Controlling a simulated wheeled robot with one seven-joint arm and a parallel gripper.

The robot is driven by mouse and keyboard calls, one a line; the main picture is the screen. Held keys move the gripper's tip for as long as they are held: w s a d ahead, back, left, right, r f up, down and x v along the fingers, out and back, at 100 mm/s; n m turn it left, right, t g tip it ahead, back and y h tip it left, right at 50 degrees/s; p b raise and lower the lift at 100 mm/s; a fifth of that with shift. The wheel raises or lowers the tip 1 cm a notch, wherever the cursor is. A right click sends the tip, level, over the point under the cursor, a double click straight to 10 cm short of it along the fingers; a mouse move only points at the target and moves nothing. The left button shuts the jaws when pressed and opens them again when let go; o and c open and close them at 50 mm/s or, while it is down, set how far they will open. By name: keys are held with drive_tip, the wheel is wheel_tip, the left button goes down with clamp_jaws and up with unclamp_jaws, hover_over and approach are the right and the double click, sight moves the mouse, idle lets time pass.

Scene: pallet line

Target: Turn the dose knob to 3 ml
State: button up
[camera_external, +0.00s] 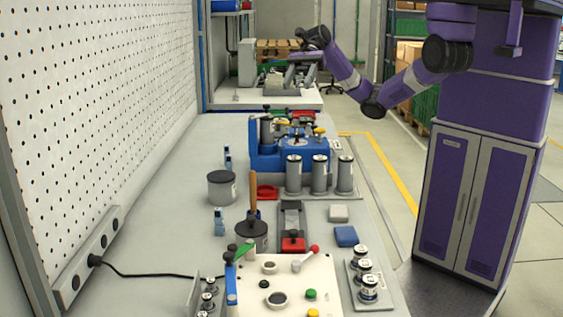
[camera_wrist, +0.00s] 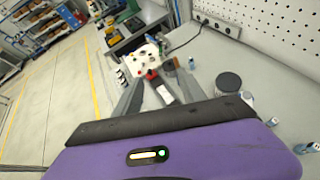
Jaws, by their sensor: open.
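I cannot tell for certain which part is the dose knob, and no ml scale is readable. A blue device (camera_external: 263,164) stands on the bench with a pale round dial (camera_external: 294,141) and a yellow knob (camera_external: 319,131) on top. A white panel (camera_external: 250,264) at the front carries dark round knobs and coloured buttons; it also shows in the wrist view (camera_wrist: 139,59). My gripper (camera_external: 300,63) is raised beyond the blue device, apart from both. In the wrist view its two grey fingers (camera_wrist: 159,78) are spread with nothing between them.
Three grey canisters (camera_external: 319,175) stand before the blue device. A grey tub (camera_external: 221,188), a wooden-handled tool (camera_external: 253,195), a red dish (camera_external: 267,192) and a blue block (camera_external: 346,236) are on the bench. A perforated wall (camera_external: 95,100) borders the left. The bench's left middle is mostly clear.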

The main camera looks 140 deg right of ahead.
drive_tip(key=s+d+f+g+h, duration=0.3)
drive_tip(key=s+d+f+g, duration=0.1)
drive_tip(key=s+d+f, duration=0.15)
drive_tip(key=g, duration=0.3)
approach(297, 137)
drive_tip(key=shift+n+h, duration=0.4)
drive_tip(key=shift+s+p+x, duration=0.2)
drive_tip(key=shift+p+x, duration=0.2)
drive_tip(key=shift+x, duration=1.35)
drive_tip(key=shift+s+p+x, duration=0.2)
drive_tip(key=shift+p+x, duration=0.15)
drive_tip(key=shift+x, duration=1.35)
drive_tip(key=shift+d+f, duration=0.1)
drive_tip(key=shift+f, duration=0.05)
clamp_jaws()
